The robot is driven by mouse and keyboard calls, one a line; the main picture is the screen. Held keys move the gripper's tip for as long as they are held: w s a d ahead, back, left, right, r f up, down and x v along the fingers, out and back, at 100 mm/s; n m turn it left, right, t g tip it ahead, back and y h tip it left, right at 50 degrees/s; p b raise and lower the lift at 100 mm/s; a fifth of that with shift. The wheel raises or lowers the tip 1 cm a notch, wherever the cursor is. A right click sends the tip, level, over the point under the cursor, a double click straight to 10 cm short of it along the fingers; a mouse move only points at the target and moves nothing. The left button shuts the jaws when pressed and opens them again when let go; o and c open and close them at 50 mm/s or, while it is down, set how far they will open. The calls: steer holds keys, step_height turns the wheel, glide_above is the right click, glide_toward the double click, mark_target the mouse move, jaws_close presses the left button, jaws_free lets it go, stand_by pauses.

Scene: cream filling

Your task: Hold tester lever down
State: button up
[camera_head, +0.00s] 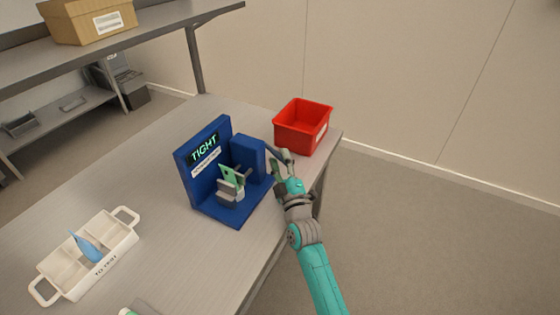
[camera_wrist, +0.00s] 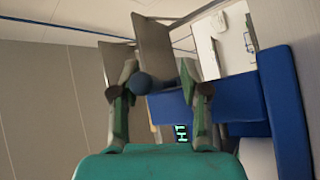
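The blue tester (camera_head: 187,180) stands on the table, and its display (camera_head: 204,149) reads "TIGHT". A green piece (camera_head: 229,177) stands between grey jaws (camera_head: 232,194) on its base. My gripper (camera_head: 280,160) is at the tester's right side, beside its blue block. In the wrist view, my gripper (camera_wrist: 160,85) has its fingers apart. A round dark blue-grey knob (camera_wrist: 139,84), seemingly the lever's end, lies between them, close to the left finger. I cannot tell whether it touches. The rest of the lever is mostly hidden by my gripper in the head view.
A red bin (camera_head: 302,127) stands behind my gripper near the table's right edge. A white divided tray (camera_head: 88,255) holding a blue piece (camera_head: 84,247) stands at the front left. A cardboard box (camera_head: 88,20) sits on the upper shelf. The table between tray and tester is clear.

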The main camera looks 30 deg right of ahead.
steer(key=v, duration=1.2)
stand_by(0.4)
